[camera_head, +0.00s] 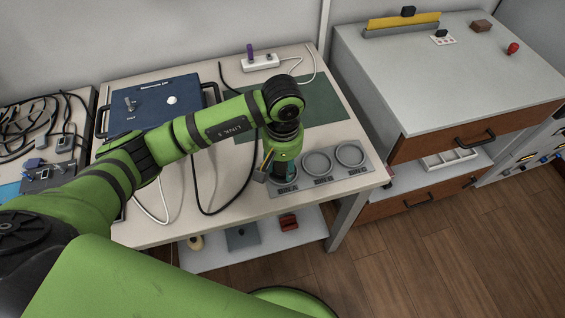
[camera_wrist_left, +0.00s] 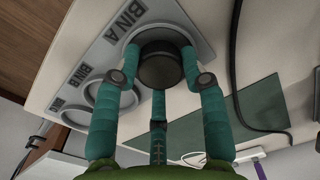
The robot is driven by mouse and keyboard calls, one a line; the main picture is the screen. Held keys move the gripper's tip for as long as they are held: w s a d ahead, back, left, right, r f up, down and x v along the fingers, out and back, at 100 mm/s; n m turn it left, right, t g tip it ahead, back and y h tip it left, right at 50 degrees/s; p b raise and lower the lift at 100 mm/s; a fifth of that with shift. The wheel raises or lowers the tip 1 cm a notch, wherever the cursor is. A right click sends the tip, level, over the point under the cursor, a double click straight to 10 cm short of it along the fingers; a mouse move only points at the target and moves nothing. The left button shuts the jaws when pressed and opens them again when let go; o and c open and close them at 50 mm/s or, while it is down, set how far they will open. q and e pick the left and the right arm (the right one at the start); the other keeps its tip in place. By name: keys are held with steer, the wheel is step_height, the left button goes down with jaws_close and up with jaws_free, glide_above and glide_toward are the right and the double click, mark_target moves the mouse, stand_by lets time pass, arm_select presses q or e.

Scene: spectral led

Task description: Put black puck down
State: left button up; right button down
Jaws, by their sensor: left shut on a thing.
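My left gripper (camera_head: 283,172) points down over the near-left end of the grey bin tray (camera_head: 333,181). In the left wrist view, its teal fingers (camera_wrist_left: 161,62) are shut on the sides of the black puck (camera_wrist_left: 160,71). The puck is at the ring beside the "BIN A" label (camera_wrist_left: 124,17). I cannot tell whether it touches the tray. The head view hides the puck behind the fingers and arm. The middle ring (camera_head: 317,163) and right ring (camera_head: 350,155) look empty. My right gripper is not in view.
A blue box (camera_head: 158,98) with a switch and a black cable (camera_head: 197,185) share the table. A green mat (camera_head: 315,121) lies behind the tray, with a white power strip (camera_head: 260,63) farther back. A drawer cabinet (camera_head: 440,90) stands right.

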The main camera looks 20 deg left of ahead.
mark_target(282, 167)
arm_select(q)
steer(key=shift+f, duration=0.25)
steer(key=o, duration=1.3)
steer(key=shift+r, duration=0.2)
steer(key=shift+r+p, duration=0.3)
steer(key=shift+p, duration=0.1)
steer(key=shift+r+p, duration=0.4)
steer(key=shift+p, duration=0.15)
step_height(282, 167, up, 12)
steer(key=shift+f+b, duration=0.2)
steer(key=shift+b, duration=1)
steer(key=shift+s+f, duration=0.1)
steer(key=shift+s, duration=0.05)
